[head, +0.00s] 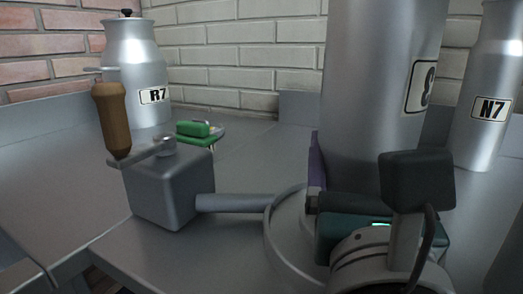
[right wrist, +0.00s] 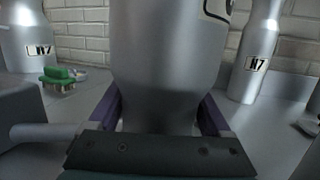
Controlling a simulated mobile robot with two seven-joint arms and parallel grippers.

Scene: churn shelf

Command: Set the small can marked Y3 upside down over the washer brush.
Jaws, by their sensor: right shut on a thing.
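My right gripper (head: 318,195) is shut on a large-looking grey metal can (head: 370,90), with a purple finger on each side of it in the right wrist view (right wrist: 155,115). The can's label is cut off and turned, so I cannot read it whole. The can's top is out of frame. Below the can is a round metal rim (head: 272,245), joined by a rod (head: 235,203) to a grey box with a crank and brown handle (head: 110,120). No washer brush shows inside the rim; my gripper and the can cover that area. My left gripper is not in view.
A can marked R7 (head: 137,75) stands at the back left and a can marked N7 (head: 487,100) at the right. A brick wall closes the back. The counter's middle back is clear.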

